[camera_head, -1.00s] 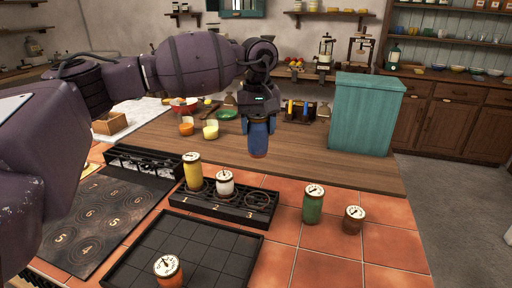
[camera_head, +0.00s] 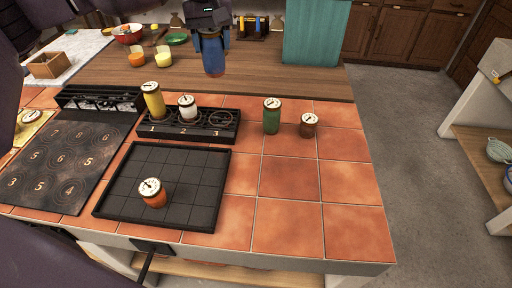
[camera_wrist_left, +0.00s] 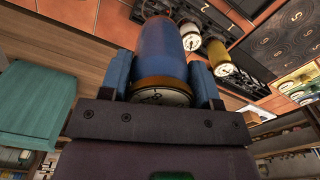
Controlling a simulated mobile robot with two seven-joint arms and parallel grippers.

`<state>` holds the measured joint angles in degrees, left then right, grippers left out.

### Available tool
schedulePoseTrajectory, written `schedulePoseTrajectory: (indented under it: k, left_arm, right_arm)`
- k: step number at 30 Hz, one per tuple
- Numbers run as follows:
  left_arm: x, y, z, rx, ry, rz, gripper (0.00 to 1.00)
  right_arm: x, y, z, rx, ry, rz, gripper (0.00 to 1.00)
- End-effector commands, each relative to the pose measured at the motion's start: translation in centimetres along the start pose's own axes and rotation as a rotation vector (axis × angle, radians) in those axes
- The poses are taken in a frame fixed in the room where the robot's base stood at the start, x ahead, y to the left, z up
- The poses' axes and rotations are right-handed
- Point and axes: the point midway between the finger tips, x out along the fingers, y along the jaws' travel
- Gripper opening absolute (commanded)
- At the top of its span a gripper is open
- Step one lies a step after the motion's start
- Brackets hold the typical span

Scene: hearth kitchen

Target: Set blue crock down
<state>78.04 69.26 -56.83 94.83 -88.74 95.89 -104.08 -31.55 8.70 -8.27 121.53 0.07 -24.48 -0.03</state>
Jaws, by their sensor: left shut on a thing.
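The blue crock (camera_head: 213,56) hangs from my left gripper (camera_head: 211,38) above the wooden counter top, behind the numbered rack. In the left wrist view the blue crock (camera_wrist_left: 162,50) sits between both fingers of my left gripper (camera_wrist_left: 163,82), its dial lid facing the palm. The black rack (camera_head: 190,133) has places marked 1, 2 and 3. A yellow crock (camera_head: 153,101) stands at 1 and a white crock (camera_head: 187,109) at 2. The ring at 3 (camera_head: 220,119) is empty. My right gripper is not seen.
A green crock (camera_head: 271,117) and a brown crock (camera_head: 308,126) stand on the tiles right of the rack. An orange-red crock (camera_head: 154,194) stands on the black gridded tray (camera_head: 202,209). A teal box (camera_head: 316,34) stands at the back. The front right tiles are clear.

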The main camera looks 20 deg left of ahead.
Motion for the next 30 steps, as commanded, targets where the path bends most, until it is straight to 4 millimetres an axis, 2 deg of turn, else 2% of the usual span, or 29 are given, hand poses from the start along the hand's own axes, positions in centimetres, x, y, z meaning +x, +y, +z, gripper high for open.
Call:
schedulePoseTrajectory:
  k: [1, 14, 23, 30]
  left_arm:
    - [-0.6, 0.1, 1.1, 0.019, 0.005, 0.005, 0.21]
    - [1.9, 1.9, 9.6, 0.152, 0.001, 0.005, 0.21]
    - [3.2, 3.0, 17.3, 0.188, -0.002, 0.004, 0.21]
    - [3.2, 3.7, 23.9, 0.154, -0.003, 0.006, 0.21]
  right_arm:
    - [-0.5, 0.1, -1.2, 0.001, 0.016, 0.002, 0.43]
    - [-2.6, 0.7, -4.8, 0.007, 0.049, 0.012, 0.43]
    - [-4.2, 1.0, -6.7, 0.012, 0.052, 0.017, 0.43]
    - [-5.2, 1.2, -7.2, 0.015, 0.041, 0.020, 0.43]
